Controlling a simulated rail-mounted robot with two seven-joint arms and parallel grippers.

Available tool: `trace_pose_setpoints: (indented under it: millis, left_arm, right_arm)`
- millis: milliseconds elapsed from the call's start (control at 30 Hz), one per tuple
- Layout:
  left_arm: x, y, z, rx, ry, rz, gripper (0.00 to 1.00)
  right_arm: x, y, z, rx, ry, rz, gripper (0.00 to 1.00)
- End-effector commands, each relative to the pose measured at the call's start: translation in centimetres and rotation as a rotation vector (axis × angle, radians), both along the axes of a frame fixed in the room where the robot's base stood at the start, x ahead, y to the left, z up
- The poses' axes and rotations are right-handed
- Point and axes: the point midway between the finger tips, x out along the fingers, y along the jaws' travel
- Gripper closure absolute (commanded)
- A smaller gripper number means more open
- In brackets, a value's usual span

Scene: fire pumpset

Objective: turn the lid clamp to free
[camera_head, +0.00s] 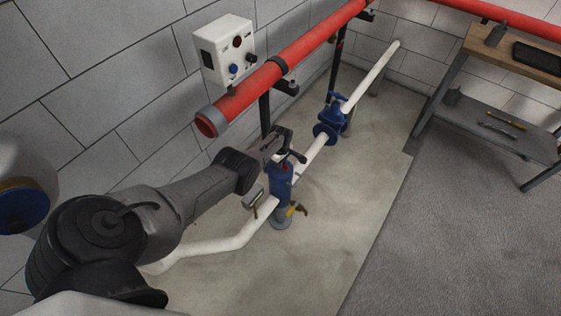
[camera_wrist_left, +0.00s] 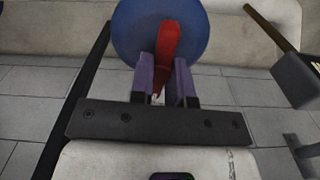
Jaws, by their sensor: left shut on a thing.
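The lid clamp (camera_wrist_left: 168,38) is a red bar lying across a round blue lid (camera_wrist_left: 132,30) in the left wrist view. My left gripper (camera_wrist_left: 165,72) is shut on the clamp, with one purple-grey finger on each side of it. In the head view my left gripper (camera_head: 284,158) is at the top of an upright blue housing (camera_head: 281,184) set in the white pipe line. There the gripper hides most of the lid and the clamp. My right gripper is not in view.
A white pipe (camera_head: 235,241) runs along the floor to a blue valve (camera_head: 331,122). A yellow-handled part (camera_head: 297,209) is low beside the housing. A red pipe (camera_head: 290,65) and a control box (camera_head: 224,50) are by the wall. A workbench (camera_head: 520,50) stands right; open floor lies before it.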

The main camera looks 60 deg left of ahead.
Motion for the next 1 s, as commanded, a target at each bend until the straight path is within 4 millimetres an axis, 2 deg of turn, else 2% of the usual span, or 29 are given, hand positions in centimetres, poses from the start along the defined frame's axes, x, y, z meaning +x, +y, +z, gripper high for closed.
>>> trace_pose_setpoints:
  millis: [300, 833, 867, 1000]
  left_arm:
    - [-0.05, 0.04, -0.05, 0.001, 0.0, 0.099, 1.0]
    - [-0.06, 0.04, -0.06, 0.001, 0.0, 0.118, 1.0]
    - [-0.06, 0.04, -0.06, 0.001, 0.0, 0.119, 0.81]
    - [-0.04, 0.04, -0.05, 0.0, 0.0, 0.117, 0.68]
  right_arm:
    - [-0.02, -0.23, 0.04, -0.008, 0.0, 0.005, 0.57]
    - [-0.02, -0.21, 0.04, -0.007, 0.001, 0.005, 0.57]
    - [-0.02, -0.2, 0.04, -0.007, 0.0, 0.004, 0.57]
    - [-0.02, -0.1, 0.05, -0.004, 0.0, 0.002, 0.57]
